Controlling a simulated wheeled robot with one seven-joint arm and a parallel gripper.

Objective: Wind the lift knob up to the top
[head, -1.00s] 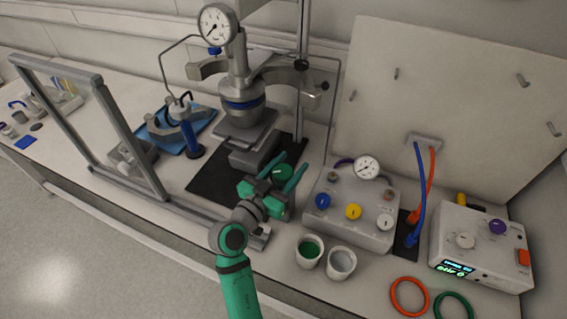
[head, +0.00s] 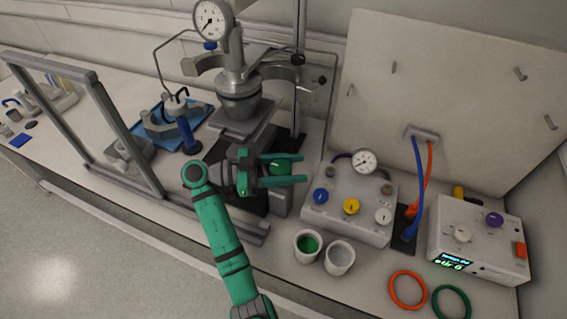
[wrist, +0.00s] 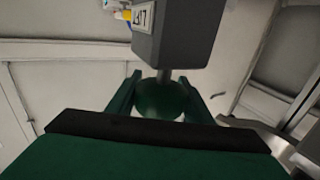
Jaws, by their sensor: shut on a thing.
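The green lift knob (head: 281,167) sits on a grey block (head: 283,203) to the right of the lift. My gripper (head: 284,169) is shut on the knob, one finger on each side. In the wrist view the round knob (wrist: 160,97) shows between the fingers, on a short shaft from the labelled grey block (wrist: 172,35). The lift's grey platform (head: 243,125) is beneath the steel reactor vessel (head: 240,88). My arm and gripper hide part of the lift's lower portion.
A grey valve box (head: 345,212) with coloured knobs stands close to the right of my gripper. Two cups (head: 307,246) are in front of it. A frame (head: 125,135) and a blue tray (head: 150,133) are at the left. A stirrer unit (head: 478,240) is far right.

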